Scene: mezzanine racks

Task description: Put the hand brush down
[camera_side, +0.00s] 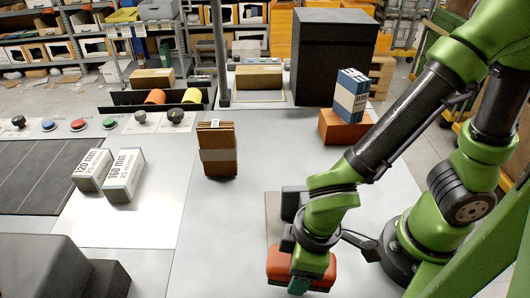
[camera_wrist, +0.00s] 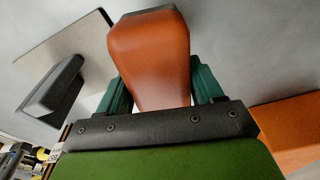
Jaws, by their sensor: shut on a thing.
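My gripper (camera_side: 300,285) is low over the front of the grey work surface, with its green fingertips pointing down. In the wrist view my gripper (camera_wrist: 162,88) has one green finger on each side of an orange-red, smooth, rounded body, which I take to be the hand brush (camera_wrist: 150,45), and is shut on it. In the side view the hand brush (camera_side: 284,262) shows as an orange-red block around the fingertips. No bristles show. I cannot tell whether its underside touches the surface.
A thin beige plate (camera_side: 272,208) with a dark grey block (camera_side: 293,203) lies just behind. A brown carton bundle (camera_side: 218,150) stands left of it. A blue-and-white box (camera_side: 350,95) stands on an orange block (camera_side: 342,128). Two white boxes lie left. The front-left centre surface is clear.

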